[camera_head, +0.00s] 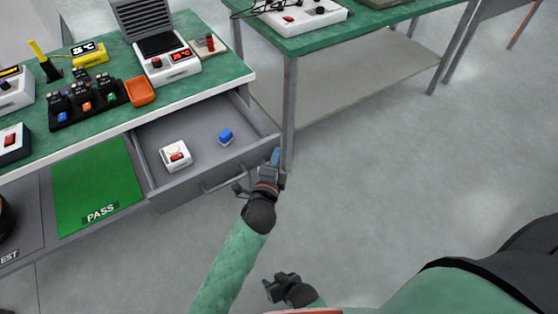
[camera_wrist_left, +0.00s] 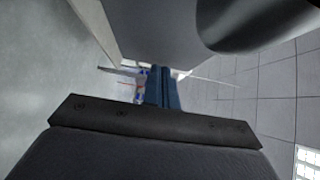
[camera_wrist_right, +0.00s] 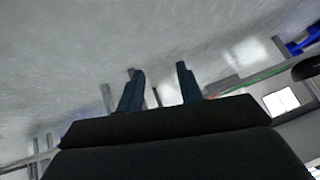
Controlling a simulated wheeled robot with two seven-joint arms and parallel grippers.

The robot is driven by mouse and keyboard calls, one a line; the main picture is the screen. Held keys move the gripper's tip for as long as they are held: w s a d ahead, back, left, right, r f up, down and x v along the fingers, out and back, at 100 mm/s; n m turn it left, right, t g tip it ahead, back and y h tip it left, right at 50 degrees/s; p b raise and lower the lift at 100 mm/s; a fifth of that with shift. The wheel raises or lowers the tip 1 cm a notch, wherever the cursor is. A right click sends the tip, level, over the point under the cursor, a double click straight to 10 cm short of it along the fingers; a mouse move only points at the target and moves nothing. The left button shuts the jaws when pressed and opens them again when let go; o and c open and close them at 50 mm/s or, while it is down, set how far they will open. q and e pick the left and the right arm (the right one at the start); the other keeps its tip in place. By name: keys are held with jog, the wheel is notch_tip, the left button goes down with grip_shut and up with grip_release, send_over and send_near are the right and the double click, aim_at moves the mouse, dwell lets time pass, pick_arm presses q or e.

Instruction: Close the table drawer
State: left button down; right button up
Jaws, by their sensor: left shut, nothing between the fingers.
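The grey table drawer (camera_head: 200,127) stands pulled out from under the green-topped table. Inside lie a white box with a red switch (camera_head: 175,155) and a small blue part (camera_head: 226,136). A bar handle (camera_head: 222,182) runs along the drawer's front. My left gripper (camera_head: 276,157) is shut and empty at the right end of the drawer front; I cannot tell if it touches. Its closed blue fingers show in the left wrist view (camera_wrist_left: 162,90). My right gripper (camera_head: 270,286) is low over the floor, away from the drawer. Its fingers are apart and empty in the right wrist view (camera_wrist_right: 160,80).
The green-topped table (camera_head: 205,75) carries several devices, an orange tray (camera_head: 140,92) and a black rack. A green PASS mat (camera_head: 97,180) lies left of the drawer. A second table (camera_head: 345,24) stands behind, its leg (camera_head: 289,110) close to the drawer's right corner. The floor at right is clear.

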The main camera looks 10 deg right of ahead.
aim_at(269, 150)
jog(key=shift+f, duration=0.1)
